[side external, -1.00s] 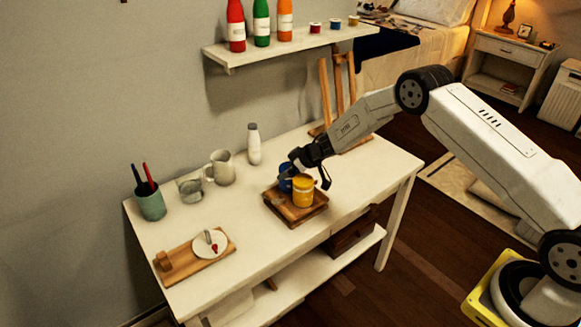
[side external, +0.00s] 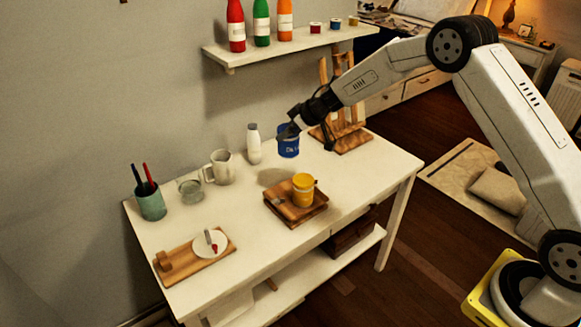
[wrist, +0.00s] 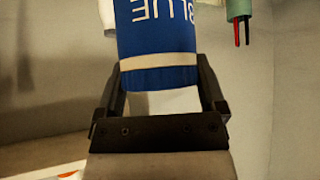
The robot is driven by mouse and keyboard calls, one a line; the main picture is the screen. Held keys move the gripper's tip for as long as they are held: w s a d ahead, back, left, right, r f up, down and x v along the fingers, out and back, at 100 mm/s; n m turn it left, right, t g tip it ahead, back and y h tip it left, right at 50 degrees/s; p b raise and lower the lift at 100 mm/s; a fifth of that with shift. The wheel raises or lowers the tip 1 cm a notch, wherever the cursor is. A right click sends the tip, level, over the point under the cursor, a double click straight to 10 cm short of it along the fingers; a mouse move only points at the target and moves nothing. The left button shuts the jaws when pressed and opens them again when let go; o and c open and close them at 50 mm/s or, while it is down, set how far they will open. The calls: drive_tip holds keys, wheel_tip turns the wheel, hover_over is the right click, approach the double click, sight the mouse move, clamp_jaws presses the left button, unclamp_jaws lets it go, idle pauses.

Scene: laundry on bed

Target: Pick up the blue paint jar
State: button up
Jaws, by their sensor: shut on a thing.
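The blue paint jar (side external: 288,146) is held in the air above the table, in the side view. In the wrist view the jar (wrist: 158,45) shows its blue label with "BLUE" upside down and a pale band. My gripper (side external: 290,130) is shut on it, with a finger on each side in the wrist view (wrist: 162,88). The yellow paint jar (side external: 303,190) stands on the wooden tray (side external: 313,213) below and slightly right of the blue jar.
The white table (side external: 250,225) holds a white bottle (side external: 254,145), a mug (side external: 222,168), a glass (side external: 190,190), a pen cup (side external: 151,202) and a wooden board (side external: 180,263). A wooden stand (side external: 352,140) is behind right. A wall shelf (side external: 280,45) with bottles hangs above.

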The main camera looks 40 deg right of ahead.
drive_tip(key=shift+r, duration=2.1)
drive_tip(key=s+d+f+m+h, duration=0.1)
drive_tip(key=s+d+f, duration=0.3)
drive_tip(key=s+d, duration=0.4)
drive_tip(key=s+d+f+m+t+h, duration=0.1)
drive_tip(key=s+d+f+m+h, duration=0.1)
drive_tip(key=s+d+f, duration=0.3)
drive_tip(key=s+d+m, duration=0.1)
drive_tip(key=s+d, duration=0.2)
drive_tip(key=s, duration=0.2)
drive_tip(key=shift+s+f+m, duration=0.2)
drive_tip(key=shift+s+m, duration=0.05)
drive_tip(key=shift+m, duration=0.05)
drive_tip(key=shift+w, duration=0.1)
drive_tip(key=w+d+f, duration=0.4)
drive_tip(key=w+f, duration=0.5)
drive_tip(key=w, duration=0.3)
drive_tip(key=shift+w+f, duration=0.15)
drive_tip(key=shift+w, duration=0.25)
